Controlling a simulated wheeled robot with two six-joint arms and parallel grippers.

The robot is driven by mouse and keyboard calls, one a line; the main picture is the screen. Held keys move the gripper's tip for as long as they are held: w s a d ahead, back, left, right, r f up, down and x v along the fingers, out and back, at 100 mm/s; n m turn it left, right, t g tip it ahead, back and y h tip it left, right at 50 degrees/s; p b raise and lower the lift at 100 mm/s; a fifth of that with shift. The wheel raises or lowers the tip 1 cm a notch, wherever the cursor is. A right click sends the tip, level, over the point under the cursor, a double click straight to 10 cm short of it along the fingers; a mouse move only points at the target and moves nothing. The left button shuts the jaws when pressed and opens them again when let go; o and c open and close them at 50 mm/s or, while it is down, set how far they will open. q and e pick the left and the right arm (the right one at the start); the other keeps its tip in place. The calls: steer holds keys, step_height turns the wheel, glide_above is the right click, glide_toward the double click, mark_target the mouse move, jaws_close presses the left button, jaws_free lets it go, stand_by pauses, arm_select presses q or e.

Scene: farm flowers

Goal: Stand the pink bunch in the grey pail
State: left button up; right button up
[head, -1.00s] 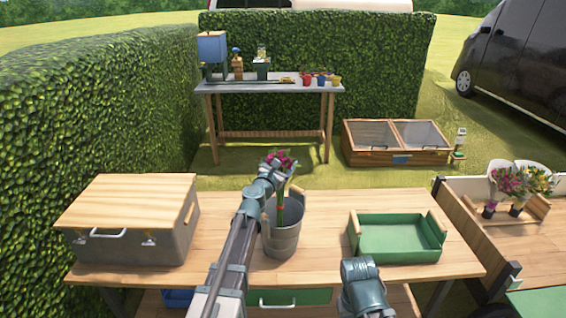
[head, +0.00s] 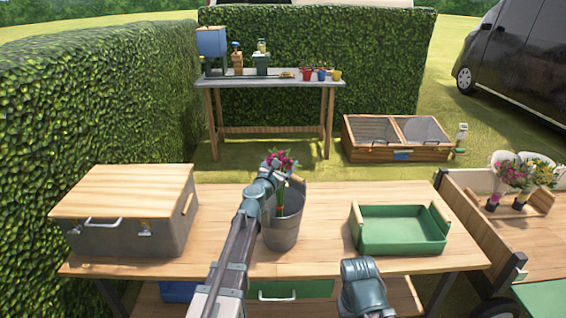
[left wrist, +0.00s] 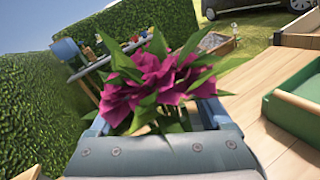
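The pink bunch (head: 283,160), magenta flowers with green leaves, stands roughly upright at my left gripper (head: 275,178). Its stems run down over the mouth of the grey pail (head: 282,236), which stands on the wooden table. I cannot tell whether the stem ends touch the pail's bottom. In the left wrist view the blossoms (left wrist: 158,75) fill the middle between my finger parts and hide the grip; the gripper seems shut on the stems. My right arm is low at the front of the table, and its fingertips are hidden.
A lidded grey box (head: 128,218) stands left of the pail. A green tray (head: 402,232) with wooden handles stands right of it. A cart (head: 515,235) at the right carries a wooden holder with more bunches. Bare tabletop lies between pail and tray.

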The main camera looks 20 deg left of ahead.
arm_select(q)
steer(key=shift+o, duration=1.1)
steer(key=shift+s, duration=0.15)
steer(key=s+a, duration=0.1)
steer(key=s, duration=1.2)
steer(key=shift+s+a, duration=0.2)
steer(key=shift+a, duration=0.05)
